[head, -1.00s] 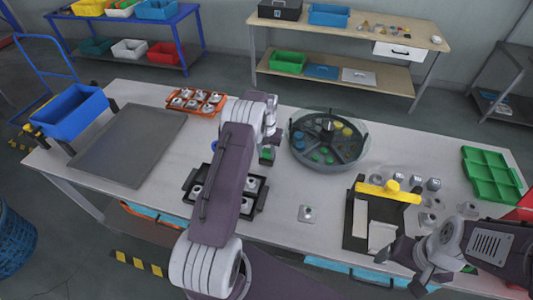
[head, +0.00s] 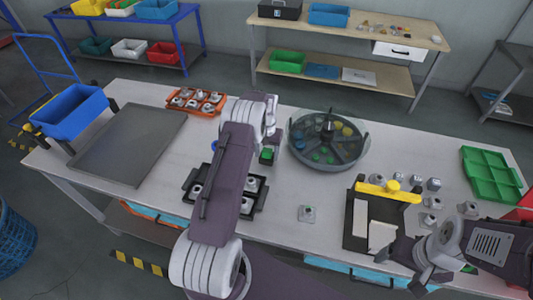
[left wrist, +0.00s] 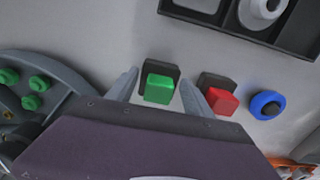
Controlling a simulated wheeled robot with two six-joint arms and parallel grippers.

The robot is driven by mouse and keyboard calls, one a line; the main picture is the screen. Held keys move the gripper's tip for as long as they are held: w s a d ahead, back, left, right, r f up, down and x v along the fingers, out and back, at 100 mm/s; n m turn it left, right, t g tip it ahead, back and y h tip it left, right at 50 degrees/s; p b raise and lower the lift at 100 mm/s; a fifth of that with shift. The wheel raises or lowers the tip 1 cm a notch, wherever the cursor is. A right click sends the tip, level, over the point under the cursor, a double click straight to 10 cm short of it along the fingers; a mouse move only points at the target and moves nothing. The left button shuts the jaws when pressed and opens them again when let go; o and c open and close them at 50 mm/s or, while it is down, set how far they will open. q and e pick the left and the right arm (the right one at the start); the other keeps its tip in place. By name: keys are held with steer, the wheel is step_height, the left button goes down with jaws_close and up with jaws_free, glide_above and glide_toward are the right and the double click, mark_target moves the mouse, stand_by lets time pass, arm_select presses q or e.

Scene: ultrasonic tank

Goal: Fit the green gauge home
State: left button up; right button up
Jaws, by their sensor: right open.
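Several small green pieces (head: 317,158) sit in the front of a round divided carousel (head: 357,152); they also show in the left wrist view (left wrist: 38,83). A grey square piece with a green spot (head: 307,213) lies on the table in front of it. I cannot tell which is the green gauge. My left gripper (left wrist: 158,80) is open above a green block on a dark base (left wrist: 159,89), which shows between its fingers; it appears empty. That block also shows in the head view (head: 267,156). My right gripper (head: 408,268) is open near the front right edge.
A red block (left wrist: 221,101) and a blue ring (left wrist: 266,105) stand beside the green block. A black tray (head: 260,207) with round fittings, an orange tray (head: 215,104), a black board with a yellow bar (head: 375,188) and a green divided tray (head: 490,172) occupy the table.

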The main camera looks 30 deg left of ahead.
mark_target(266, 152)
arm_select(q)
step_height(266, 152, up, 9)
steer(key=shift+r+b, duration=0.1)
steer(key=shift+b, duration=0.55)
